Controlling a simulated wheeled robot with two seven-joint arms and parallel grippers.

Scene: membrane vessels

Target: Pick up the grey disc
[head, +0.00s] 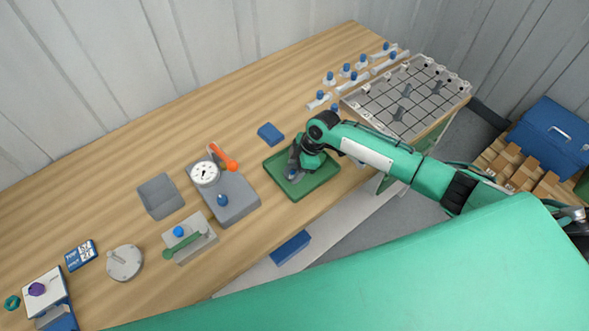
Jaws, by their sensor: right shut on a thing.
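My right gripper (293,173) reaches down over the green tray (302,195) near the middle of the table. It is shut on a small greyish thing between its fingers, low over the tray. This appears to be the grey disc, but the fingers hide most of it, and I cannot tell whether it touches the tray floor. A larger round light-grey piece (124,262) with a short pin lies apart at the lower left of the table. My left gripper is not in view.
Left of the tray stands a grey block (236,203) with a white dial gauge (205,173) and an orange handle (225,157). A blue block (270,134) lies behind the tray. A gridded rack (405,97) and small blue-topped parts stand at the right. The back left tabletop is clear.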

